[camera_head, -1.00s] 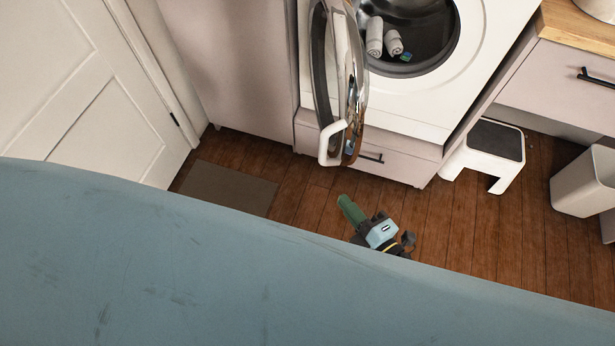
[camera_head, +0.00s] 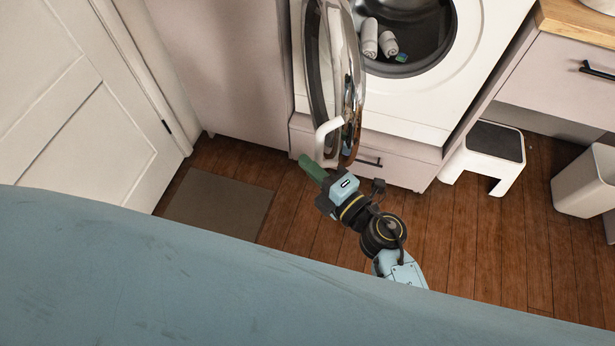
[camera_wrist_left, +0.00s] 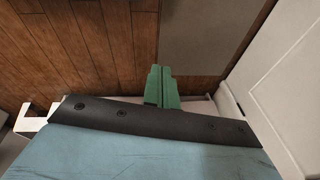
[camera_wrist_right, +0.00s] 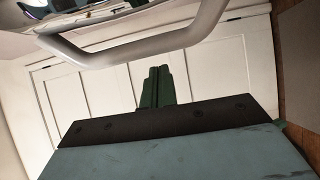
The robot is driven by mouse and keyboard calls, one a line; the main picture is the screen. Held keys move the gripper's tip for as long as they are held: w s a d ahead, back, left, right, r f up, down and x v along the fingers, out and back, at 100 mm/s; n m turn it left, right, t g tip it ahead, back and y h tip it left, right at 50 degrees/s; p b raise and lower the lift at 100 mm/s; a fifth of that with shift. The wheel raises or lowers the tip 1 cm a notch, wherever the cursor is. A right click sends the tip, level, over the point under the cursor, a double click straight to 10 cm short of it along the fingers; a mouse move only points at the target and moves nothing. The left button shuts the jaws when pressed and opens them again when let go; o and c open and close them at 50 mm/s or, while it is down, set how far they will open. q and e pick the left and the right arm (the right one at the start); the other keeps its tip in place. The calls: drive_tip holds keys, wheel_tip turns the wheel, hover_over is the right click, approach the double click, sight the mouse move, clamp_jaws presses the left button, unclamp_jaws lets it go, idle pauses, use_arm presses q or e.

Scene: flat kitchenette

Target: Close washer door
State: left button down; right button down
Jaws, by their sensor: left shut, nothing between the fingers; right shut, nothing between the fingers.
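The washer (camera_head: 478,60) stands at the upper middle of the head view. Its round door (camera_head: 352,95) is swung wide open to the left of the drum opening, seen nearly edge-on, with a white handle (camera_head: 322,136) at its lower left. My right gripper (camera_head: 308,160) has shut green fingers, close below the handle; I cannot tell if they touch. In the right wrist view the handle (camera_wrist_right: 150,55) passes just beyond the fingers (camera_wrist_right: 157,85). My left gripper is out of the head view; the left wrist view shows its green fingers (camera_wrist_left: 161,85) shut and empty over the floor.
Rolled white towels (camera_head: 370,38) lie in the drum. A white step stool (camera_head: 490,155) and a bin (camera_head: 583,180) stand to the right. A dark mat (camera_head: 218,203) lies on the wooden floor. A white panelled door (camera_head: 70,90) is at the left.

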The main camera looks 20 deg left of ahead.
use_arm(q)
drive_tip(key=shift+w+d+r, duration=0.1)
drive_tip(key=shift+w+r, duration=0.05)
drive_tip(key=shift+r, duration=0.1)
use_arm(e)
drive_tip(key=shift+w+d, duration=0.4)
drive_tip(key=shift+d, duration=0.1)
drive_tip(key=shift+d, duration=0.1)
